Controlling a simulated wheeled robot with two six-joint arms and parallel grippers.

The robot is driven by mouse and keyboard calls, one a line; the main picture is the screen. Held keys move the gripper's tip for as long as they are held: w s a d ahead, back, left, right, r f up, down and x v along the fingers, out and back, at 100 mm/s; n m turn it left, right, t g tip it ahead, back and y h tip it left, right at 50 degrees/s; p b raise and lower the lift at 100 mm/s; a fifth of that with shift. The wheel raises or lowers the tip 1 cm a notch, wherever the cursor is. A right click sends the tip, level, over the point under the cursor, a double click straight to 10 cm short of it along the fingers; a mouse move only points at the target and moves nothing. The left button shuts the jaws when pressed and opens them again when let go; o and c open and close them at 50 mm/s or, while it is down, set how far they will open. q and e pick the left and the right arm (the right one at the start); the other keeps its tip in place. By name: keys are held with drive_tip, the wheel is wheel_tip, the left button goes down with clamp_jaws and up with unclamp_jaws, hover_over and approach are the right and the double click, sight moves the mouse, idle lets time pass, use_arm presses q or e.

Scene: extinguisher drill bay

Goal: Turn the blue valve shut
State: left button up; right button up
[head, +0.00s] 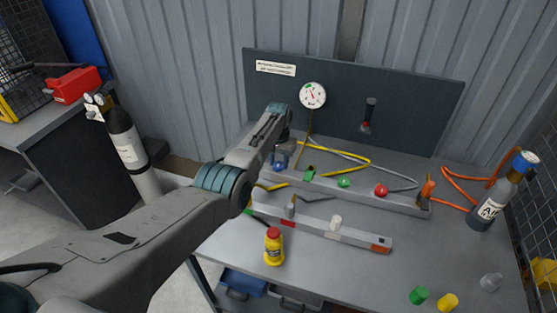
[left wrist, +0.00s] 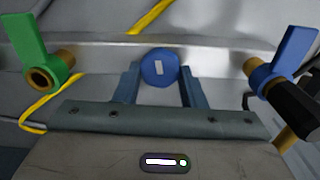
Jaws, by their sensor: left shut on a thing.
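A round blue valve knob (left wrist: 159,68) with a short white mark on its face sits between the two fingers of my left gripper (left wrist: 160,86) in the left wrist view. The fingers are shut on its sides. The mark stands close to upright in that view. In the head view my left gripper (head: 281,158) reaches down to the left end of the valve rail, and its own wrist hides most of the knob. A blue lever valve (left wrist: 290,55) and a green lever valve (left wrist: 44,58) flank the knob in the left wrist view. My right gripper is not in view.
The rail also carries a green knob (head: 344,183), a red knob (head: 381,190) and an orange lever (head: 427,189). A pressure gauge (head: 313,95) stands behind. A yellow bottle (head: 274,247) and a second rail (head: 352,238) are in front. A gas cylinder (head: 492,203) stands right.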

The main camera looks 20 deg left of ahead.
sight(279, 164)
use_arm(q)
drive_tip(key=shift+w+r+m, duration=0.1)
drive_tip(key=shift+m, duration=1)
drive_tip(key=o, duration=1)
wheel_tip(279, 164, up, 11)
drive_tip(key=shift+b, duration=0.45)
drive_tip(key=shift+f, duration=0.2)
